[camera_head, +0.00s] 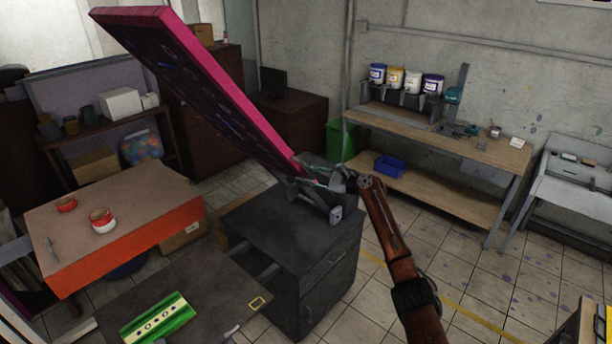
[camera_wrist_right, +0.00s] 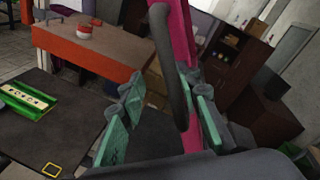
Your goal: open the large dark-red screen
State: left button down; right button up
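The large dark-red screen (camera_head: 215,75) is raised at a steep tilt, its low end at the dark cabinet (camera_head: 290,235) and its high end up at the left. My right gripper (camera_head: 322,178) is at the screen's low end, above the cabinet. In the right wrist view, the gripper's green-padded fingers (camera_wrist_right: 163,88) stand wide apart. A dark curved bar (camera_wrist_right: 172,60) shows between them, with the pink-red edge of the screen (camera_wrist_right: 184,35) behind. I see no finger clearly closed on the bar. My left gripper is not in view.
An orange-sided table (camera_head: 130,210) with red-and-white pots stands at the left. A workbench (camera_head: 440,145) with paint tubs stands at the back right. Tiled floor is free at the right.

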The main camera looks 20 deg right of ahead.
jog(key=v, duration=1.2)
jog(key=shift+f, duration=0.1)
